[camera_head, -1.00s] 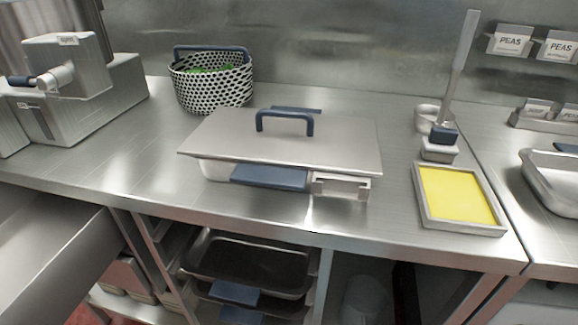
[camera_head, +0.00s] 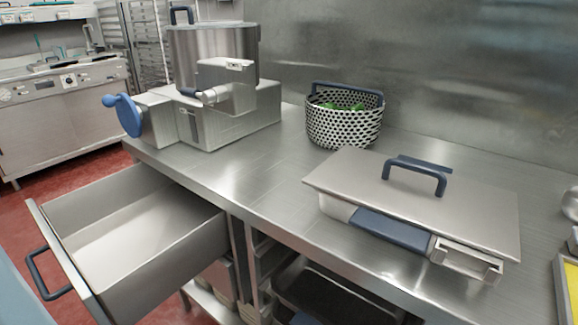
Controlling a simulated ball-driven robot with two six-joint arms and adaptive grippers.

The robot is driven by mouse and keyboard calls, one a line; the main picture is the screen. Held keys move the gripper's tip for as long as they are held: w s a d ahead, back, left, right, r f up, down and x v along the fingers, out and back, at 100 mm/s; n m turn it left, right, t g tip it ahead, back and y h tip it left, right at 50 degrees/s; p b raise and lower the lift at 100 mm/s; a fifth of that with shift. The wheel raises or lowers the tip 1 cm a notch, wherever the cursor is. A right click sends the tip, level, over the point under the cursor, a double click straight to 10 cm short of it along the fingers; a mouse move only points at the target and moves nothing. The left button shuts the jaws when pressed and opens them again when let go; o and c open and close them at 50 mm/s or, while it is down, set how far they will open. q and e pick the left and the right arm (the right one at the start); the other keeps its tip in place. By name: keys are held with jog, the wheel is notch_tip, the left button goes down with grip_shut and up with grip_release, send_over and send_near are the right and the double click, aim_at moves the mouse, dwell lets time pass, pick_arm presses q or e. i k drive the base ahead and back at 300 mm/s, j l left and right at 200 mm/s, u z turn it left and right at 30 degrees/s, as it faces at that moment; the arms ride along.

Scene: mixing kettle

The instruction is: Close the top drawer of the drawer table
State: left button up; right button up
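The top drawer (camera_head: 205,262) of the steel drawer table (camera_head: 236,193) stands pulled far out at the lower left. It looks empty inside. Its front panel faces left and carries a dark blue bar handle (camera_head: 42,274). The inner end of the drawer meets the table's front edge. Neither of my grippers shows in this view.
On the table stand a mixing kettle (camera_head: 212,50) with a blue crank knob, a perforated basket (camera_head: 344,124) with green contents, and a lidded container (camera_head: 420,202). Red floor (camera_head: 25,205) lies open left of the drawer. A stove (camera_head: 62,110) stands behind.

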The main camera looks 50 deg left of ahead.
aim_at(125, 241)
jog(key=k+j+u, duration=0.1)
jog(key=u, duration=2.85)
